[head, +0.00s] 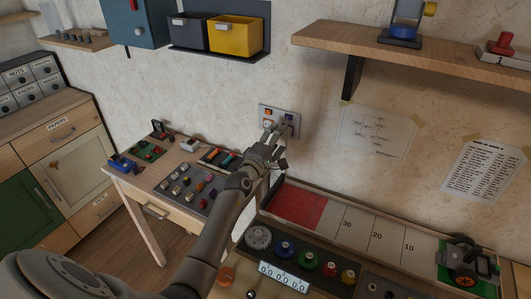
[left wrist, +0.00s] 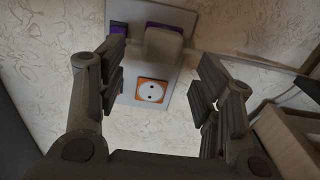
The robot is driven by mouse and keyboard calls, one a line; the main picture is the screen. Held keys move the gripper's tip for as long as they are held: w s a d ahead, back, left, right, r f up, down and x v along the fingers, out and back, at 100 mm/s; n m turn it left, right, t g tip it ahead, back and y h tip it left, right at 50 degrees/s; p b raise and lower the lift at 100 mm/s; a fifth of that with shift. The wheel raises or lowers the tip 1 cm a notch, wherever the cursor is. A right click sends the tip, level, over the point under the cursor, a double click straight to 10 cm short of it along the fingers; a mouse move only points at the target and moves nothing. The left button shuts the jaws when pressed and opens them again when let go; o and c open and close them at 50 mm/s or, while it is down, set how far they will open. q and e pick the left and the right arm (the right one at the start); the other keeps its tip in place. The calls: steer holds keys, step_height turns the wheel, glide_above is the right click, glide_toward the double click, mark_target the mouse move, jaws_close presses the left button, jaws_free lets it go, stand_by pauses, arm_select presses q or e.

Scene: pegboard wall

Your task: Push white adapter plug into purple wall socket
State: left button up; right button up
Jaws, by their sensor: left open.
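The wall socket plate (head: 292,113) is on the wall behind my left gripper (head: 271,151) in the head view. In the left wrist view, the pale adapter plug (left wrist: 163,45) stands at the plate, over a purple socket (left wrist: 154,25) whose edge shows above it. How far in it sits cannot be told. Another purple socket (left wrist: 118,29) is to its left, and an orange socket (left wrist: 152,91) is below it. My left gripper (left wrist: 160,84) is open, its fingers apart on both sides of the plate and holding nothing. My right gripper is out of view.
A table with small coloured parts (head: 185,192) stands left of my left arm. A bench with a red-and-white numbered strip (head: 345,222) and coloured knobs (head: 306,258) lies to the right. A wooden shelf (head: 420,52) and a yellow bin (head: 236,38) hang above.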

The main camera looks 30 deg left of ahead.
arm_select(q)
steer(key=s, duration=0.8)
steer(key=shift+s+d, duration=0.25)
steer(key=shift+s, duration=0.05)
